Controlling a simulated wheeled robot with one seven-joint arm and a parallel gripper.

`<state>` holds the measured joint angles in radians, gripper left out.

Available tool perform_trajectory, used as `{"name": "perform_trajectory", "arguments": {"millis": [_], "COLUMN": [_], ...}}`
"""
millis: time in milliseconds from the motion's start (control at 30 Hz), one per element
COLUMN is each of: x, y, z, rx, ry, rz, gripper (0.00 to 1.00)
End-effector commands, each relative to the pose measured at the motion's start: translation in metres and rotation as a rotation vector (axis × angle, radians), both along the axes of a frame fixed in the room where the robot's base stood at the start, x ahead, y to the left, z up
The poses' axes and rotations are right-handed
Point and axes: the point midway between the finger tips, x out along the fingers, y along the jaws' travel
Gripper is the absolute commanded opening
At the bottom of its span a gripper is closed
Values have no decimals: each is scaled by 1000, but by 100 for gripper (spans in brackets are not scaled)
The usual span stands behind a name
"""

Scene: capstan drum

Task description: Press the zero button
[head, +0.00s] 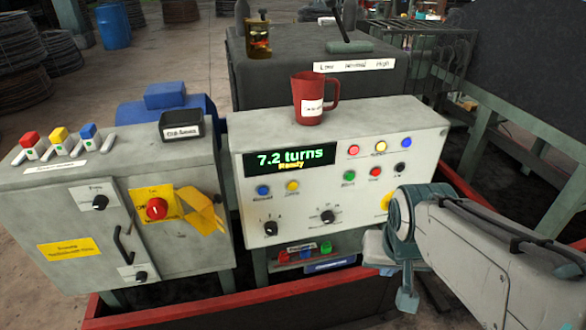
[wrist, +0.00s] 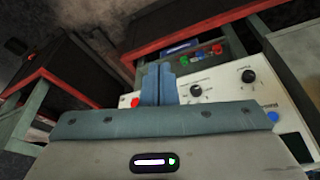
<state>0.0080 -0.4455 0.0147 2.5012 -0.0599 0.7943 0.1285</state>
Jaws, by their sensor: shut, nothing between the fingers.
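The control panel (head: 340,195) is a pale box whose display (head: 290,158) reads "7.2 turns" and "Ready". Its buttons include a blue one (head: 263,190) and a yellow one (head: 292,185) under the display. Red (head: 354,149), yellow (head: 380,147), blue (head: 408,145), green (head: 348,176), second red (head: 375,172) and black (head: 400,168) buttons are at the right. Their labels are too small to read, so I cannot tell which is zero. My gripper (wrist: 158,85) is shut and empty, near the panel's lower right; I cannot tell if it touches. My arm partly hides a yellow disc (head: 387,201).
A red mug (head: 311,98) stands on top of the panel. Two knobs (head: 270,228) (head: 327,216) sit low on its face. A grey cabinet (head: 75,215) with a red switch (head: 156,208) is at left. A red-edged frame (head: 200,315) runs along the front.

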Motion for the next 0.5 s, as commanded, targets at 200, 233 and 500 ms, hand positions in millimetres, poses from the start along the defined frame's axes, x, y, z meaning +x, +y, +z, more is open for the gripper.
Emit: {"name": "perform_trajectory", "arguments": {"millis": [200, 233, 500], "x": [77, 89, 163], "y": [-1, 2, 64], "z": [-10, -13, -44], "rx": [2, 20, 392], "ry": [-170, -198, -340], "rz": [-181, -203, -337], "gripper": [0, 0, 0]}}
